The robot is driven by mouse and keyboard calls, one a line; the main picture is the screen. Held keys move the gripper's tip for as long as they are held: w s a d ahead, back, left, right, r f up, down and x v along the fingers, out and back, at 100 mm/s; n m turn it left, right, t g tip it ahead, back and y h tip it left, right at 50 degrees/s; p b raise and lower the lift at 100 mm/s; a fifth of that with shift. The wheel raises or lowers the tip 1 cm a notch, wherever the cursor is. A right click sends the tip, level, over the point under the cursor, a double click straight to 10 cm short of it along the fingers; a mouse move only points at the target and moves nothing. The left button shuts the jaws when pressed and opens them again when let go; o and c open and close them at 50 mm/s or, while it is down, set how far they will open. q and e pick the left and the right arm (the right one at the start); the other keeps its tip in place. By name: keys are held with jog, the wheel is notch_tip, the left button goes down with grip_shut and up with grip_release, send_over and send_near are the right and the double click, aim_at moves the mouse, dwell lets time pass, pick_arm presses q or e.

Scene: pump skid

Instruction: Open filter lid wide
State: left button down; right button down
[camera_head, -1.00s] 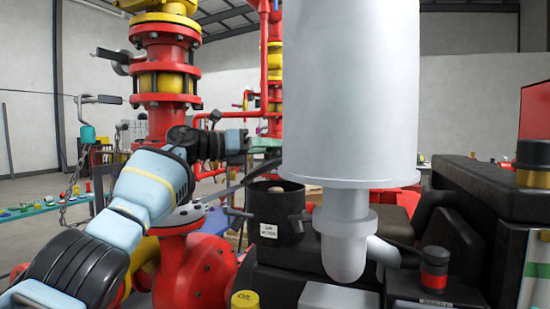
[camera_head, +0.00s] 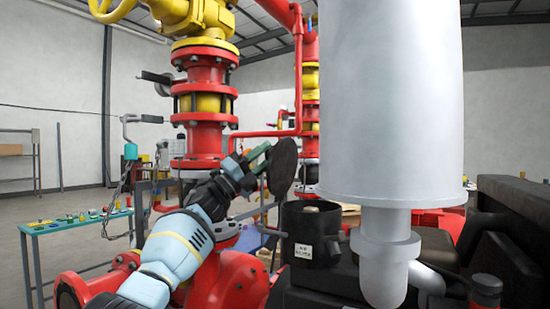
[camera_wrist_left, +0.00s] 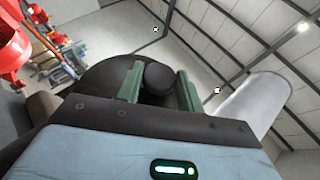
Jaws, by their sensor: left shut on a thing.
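The filter lid (camera_head: 283,166) is a dark round disc. It stands up nearly on edge above the back left of the black labelled filter housing (camera_head: 301,250), whose top is uncovered. My left gripper (camera_head: 260,157) comes in from the left and is shut on the lid's knob. In the left wrist view the green fingers (camera_wrist_left: 160,88) are on either side of the dark round knob (camera_wrist_left: 157,75), with the lid (camera_wrist_left: 105,75) behind it. The lid's hinge cannot be made out clearly. My right gripper is not in view.
A large pale grey cylinder (camera_head: 390,100) hangs close to the right of the lid. A red and yellow valve stack (camera_head: 205,105) stands behind my left arm. A hook with a chain (camera_head: 128,155) and a green table (camera_head: 75,228) are at the left.

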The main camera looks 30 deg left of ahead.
pick_arm(q)
jog(key=shift+a+f+n+t+y, duration=0.2)
jog(key=shift+a+n+t+y, duration=0.45)
jog(key=shift+n, duration=0.4)
jog(key=shift+a+f+n+t+y, duration=0.25)
jog(key=shift+a+n+t+y, duration=0.15)
jog(key=shift+n+t+y, duration=0.6)
jog(key=shift+a+f+n+t+y, duration=0.2)
jog(key=shift+a+n+t+y, duration=0.35)
jog(key=shift+n, duration=0.6)
jog(key=c, duration=0.9)
grip_release()
jog(key=shift+f, duration=0.2)
jog(key=b+v, duration=0.1)
jog(key=v, duration=0.6)
jog(key=shift+s+f, duration=0.2)
